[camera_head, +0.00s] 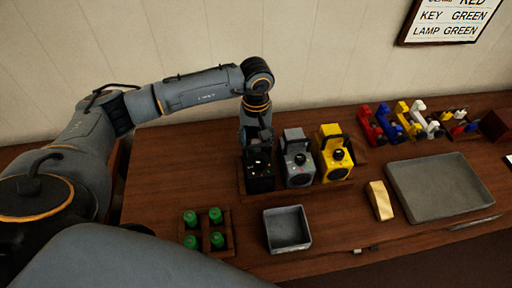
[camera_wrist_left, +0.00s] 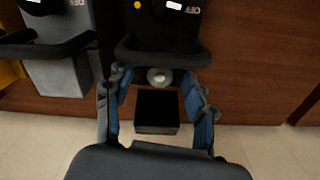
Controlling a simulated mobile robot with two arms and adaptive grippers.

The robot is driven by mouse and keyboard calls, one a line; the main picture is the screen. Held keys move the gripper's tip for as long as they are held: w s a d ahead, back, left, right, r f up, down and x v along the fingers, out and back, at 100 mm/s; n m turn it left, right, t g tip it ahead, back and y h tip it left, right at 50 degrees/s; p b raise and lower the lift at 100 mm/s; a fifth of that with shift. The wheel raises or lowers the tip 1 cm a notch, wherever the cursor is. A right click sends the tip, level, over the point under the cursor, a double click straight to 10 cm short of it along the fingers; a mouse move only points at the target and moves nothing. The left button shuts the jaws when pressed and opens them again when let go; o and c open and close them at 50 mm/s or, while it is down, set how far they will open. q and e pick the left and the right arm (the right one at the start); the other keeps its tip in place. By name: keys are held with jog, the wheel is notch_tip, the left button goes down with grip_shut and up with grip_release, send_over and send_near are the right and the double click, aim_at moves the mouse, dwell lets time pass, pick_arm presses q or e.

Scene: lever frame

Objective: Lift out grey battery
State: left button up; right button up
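The grey battery (camera_head: 297,161) stands upright in a wooden holder (camera_head: 310,187), between a black battery (camera_head: 259,172) and a yellow battery (camera_head: 334,155). The grey battery also shows at the left of the left wrist view (camera_wrist_left: 62,72), with its black handle across it. My left gripper (camera_wrist_left: 160,112) is open, its blue-padded fingers apart. It is at the black battery, close to that battery's handle (camera_wrist_left: 162,57), and to one side of the grey battery. The black battery's upper back is hidden by my arm in the head view. My right gripper is not in view.
A crate of green cylinders (camera_head: 229,240) and a small grey tray (camera_head: 287,229) stand in front. A yellow block (camera_head: 380,200) and large grey tray (camera_head: 439,186) are to the right. Coloured levers (camera_head: 408,120) stand at the back right, below a wall sign (camera_head: 449,20).

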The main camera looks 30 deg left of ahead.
pick_arm(q)
grip_shut()
jog(key=shift+r, duration=0.15)
